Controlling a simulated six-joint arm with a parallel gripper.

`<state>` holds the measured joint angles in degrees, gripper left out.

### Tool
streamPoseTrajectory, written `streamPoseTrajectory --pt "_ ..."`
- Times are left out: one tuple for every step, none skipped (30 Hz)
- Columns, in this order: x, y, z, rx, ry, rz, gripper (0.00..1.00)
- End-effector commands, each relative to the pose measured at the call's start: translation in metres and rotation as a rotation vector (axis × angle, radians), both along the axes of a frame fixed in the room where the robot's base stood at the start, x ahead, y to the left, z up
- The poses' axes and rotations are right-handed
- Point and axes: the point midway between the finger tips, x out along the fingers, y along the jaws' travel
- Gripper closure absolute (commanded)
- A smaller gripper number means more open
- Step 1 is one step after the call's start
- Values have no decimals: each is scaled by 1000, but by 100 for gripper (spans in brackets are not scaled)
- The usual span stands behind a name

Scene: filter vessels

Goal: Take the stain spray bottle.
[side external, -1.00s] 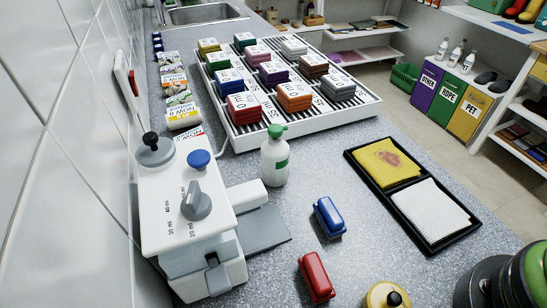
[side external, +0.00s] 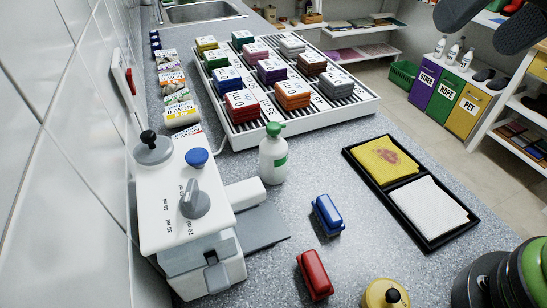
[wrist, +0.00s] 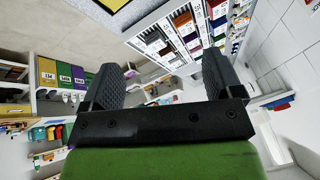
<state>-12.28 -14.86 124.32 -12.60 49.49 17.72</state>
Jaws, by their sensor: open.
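A white bottle with a green pump-like top and a green label (side external: 273,160) stands upright on the grey counter, right of the white machine. I cannot read its label. It is the likeliest stain spray bottle. My gripper (side external: 481,34) shows only in part at the top right edge of the side view, high up and far right of the bottle. In the wrist view my gripper (wrist: 160,62) is open, with nothing between its two dark fingers. I cannot make out the bottle in the wrist view.
A white rack (side external: 250,137) with coloured blocks stands behind the bottle. The white machine (side external: 160,215) is on its left. A blue brush (side external: 327,216), a red brush (side external: 315,274) and a black tray (side external: 428,246) with two cloths lie in front and right.

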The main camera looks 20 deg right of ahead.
Motion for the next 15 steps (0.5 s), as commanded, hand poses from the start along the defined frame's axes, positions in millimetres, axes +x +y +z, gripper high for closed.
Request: streamPoseTrajectory --pt "18 11 -7 -21 29 15 14" --pt "27 17 -11 -34 40 19 14" --pt "40 26 -17 -52 51 24 14" --pt "50 34 -23 -65 60 29 14" --pt "59 41 -29 -79 68 34 14" --pt "70 53 -38 -97 77 40 14" --pt "78 62 -46 -111 82 45 14" --pt "85 71 -54 -124 88 51 14" --pt "94 83 -66 -143 92 60 14" --pt "100 92 -75 -155 95 65 14" --pt "105 101 -84 -167 95 72 14" --pt "111 113 -96 -182 96 79 14" --pt "114 121 -105 -193 97 85 14" --pt "117 128 -113 -201 96 89 14" --pt "119 137 -124 -213 95 96 14"
